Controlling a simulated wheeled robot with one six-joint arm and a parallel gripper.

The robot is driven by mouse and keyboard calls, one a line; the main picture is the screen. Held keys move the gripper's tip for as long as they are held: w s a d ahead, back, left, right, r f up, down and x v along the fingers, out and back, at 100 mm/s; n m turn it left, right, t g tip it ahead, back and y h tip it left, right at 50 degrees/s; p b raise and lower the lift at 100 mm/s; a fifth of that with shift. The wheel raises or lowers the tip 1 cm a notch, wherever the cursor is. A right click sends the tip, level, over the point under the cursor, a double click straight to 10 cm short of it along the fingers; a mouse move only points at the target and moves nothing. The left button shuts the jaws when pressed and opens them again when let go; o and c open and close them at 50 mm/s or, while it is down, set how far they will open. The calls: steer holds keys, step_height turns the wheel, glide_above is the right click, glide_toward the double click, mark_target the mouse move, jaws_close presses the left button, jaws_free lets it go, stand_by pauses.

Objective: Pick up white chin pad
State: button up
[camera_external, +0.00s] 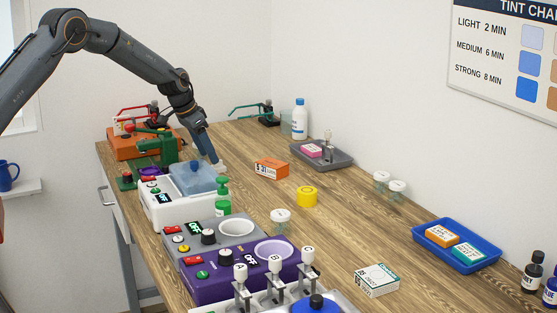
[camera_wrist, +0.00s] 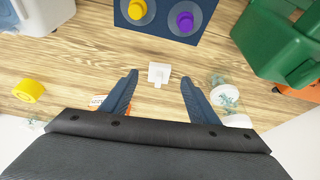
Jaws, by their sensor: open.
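The white chin pad (camera_wrist: 159,73) is a small white piece with a short stem. In the wrist view it sits on the wood table, between and slightly beyond my fingertips. My gripper (camera_wrist: 159,78) is open, one finger on each side, and nothing is held. I cannot tell the height gap between fingers and pad. In the external view my gripper (camera_external: 216,162) points down at the table behind the blue-lidded white machine. A small pale piece there, probably the pad (camera_external: 221,168), shows at the fingertips, partly hidden.
In the wrist view a navy panel (camera_wrist: 165,30) with yellow and purple discs lies beyond the pad. A green housing (camera_wrist: 275,45) and clear jars (camera_wrist: 224,93) are at right, a yellow roll (camera_wrist: 29,91) at left. An orange box (camera_external: 271,168) stands right of my gripper.

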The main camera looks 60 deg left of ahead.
mark_target(218, 166)
steer(key=shift+p+x, duration=0.85)
steer(key=shift+x, duration=1.35)
steer(key=shift+w, duration=0.1)
steer(key=c, duration=1.1)
